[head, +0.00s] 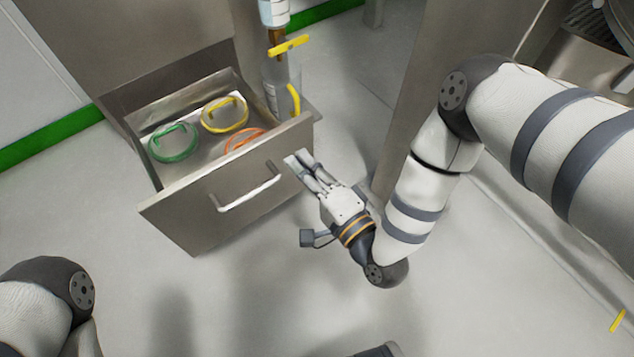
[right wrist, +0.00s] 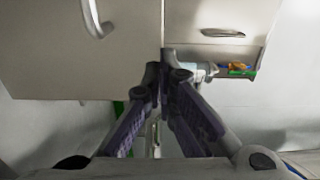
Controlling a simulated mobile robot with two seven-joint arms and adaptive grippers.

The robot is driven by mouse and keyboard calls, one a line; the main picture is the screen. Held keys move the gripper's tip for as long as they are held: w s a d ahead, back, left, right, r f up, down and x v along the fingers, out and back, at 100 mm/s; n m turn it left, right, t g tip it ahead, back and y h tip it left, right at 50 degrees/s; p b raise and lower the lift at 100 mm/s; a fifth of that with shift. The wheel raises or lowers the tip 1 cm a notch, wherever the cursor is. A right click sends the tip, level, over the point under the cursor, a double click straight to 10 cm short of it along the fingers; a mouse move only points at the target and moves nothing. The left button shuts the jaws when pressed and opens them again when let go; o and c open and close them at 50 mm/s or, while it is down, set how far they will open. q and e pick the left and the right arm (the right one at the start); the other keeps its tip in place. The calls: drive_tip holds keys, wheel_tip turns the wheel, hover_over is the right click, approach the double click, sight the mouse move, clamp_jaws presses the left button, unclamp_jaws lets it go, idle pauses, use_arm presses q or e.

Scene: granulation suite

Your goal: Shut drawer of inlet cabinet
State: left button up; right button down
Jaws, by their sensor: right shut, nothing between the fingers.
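The steel cabinet's drawer (head: 185,215) stands open in the head view. Its front panel faces the lower right and carries a bar handle (head: 248,193). The panel (right wrist: 60,60) and handle (right wrist: 92,18) also show in the right wrist view. My right gripper (head: 298,162) is shut and empty, its fingertips close to the right end of the drawer front, right of the handle. I cannot tell whether they touch the panel. It also shows in the right wrist view (right wrist: 165,62). My left arm shows at the lower left, but its gripper is out of view.
The drawer holds a green ring (head: 173,142), a yellow ring (head: 224,114) and an orange ring (head: 243,139). A pipe with a yellow valve handle (head: 289,46) stands right behind the drawer. A steel panel (head: 425,85) rises to the right. The floor in front is clear.

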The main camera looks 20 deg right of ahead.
sight(277, 136)
use_arm(q)
drive_tip(key=shift+s+f+b, duration=0.4)
drive_tip(key=shift+f+b, duration=0.2)
drive_tip(key=shift+b, duration=0.1)
use_arm(e)
drive_tip(key=shift+x, duration=2.75)
drive_tip(key=shift+w, duration=0.1)
